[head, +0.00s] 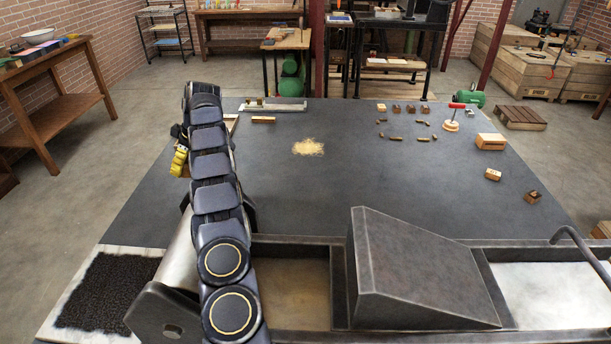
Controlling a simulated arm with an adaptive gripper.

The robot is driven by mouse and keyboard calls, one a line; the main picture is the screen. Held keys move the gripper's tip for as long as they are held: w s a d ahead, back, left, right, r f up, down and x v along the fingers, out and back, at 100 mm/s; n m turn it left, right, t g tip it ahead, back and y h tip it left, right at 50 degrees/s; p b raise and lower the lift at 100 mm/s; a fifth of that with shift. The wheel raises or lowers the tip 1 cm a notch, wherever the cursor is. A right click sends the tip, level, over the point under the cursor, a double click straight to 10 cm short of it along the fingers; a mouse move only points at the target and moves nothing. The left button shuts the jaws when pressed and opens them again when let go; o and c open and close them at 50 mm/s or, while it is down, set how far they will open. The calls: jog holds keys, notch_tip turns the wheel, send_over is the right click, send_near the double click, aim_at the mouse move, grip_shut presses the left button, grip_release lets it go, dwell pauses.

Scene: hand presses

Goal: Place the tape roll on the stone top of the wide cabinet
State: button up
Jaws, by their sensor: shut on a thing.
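My gripper (179,133) shows only in part at the left of my raised arm, over the far left of the dark top. It is shut on a small yellow thing (180,160), which looks like the tape roll. The arm hides much of the gripper, so the fingertips and the exact hold are not clear. A large dark, stone-like top (400,210) spreads in front of me. I cannot tell whether it belongs to the wide cabinet, as no cabinet front shows.
A dark sloped block (415,270) and shallow trays are close to me. A wooden table (60,75) stands left. The top's middle is clear.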

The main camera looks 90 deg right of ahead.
jog(key=shift+m, duration=0.3)
jog(key=s+d+f, duration=0.1)
jog(key=s, duration=0.2)
jog(key=s+d+f, duration=0.2)
jog(key=s, duration=0.2)
jog(key=s+d+f, duration=0.1)
jog(key=s, duration=0.2)
jog(key=shift+s+d+f, duration=0.2)
jog(key=shift+s+f, duration=0.1)
jog(key=shift+s, duration=0.05)
jog(key=shift+s+f, duration=0.15)
jog(key=shift+f, duration=2.85)
jog(key=shift+f, duration=0.2)
jog(key=o, duration=1.1)
jog(key=shift+r, duration=0.1)
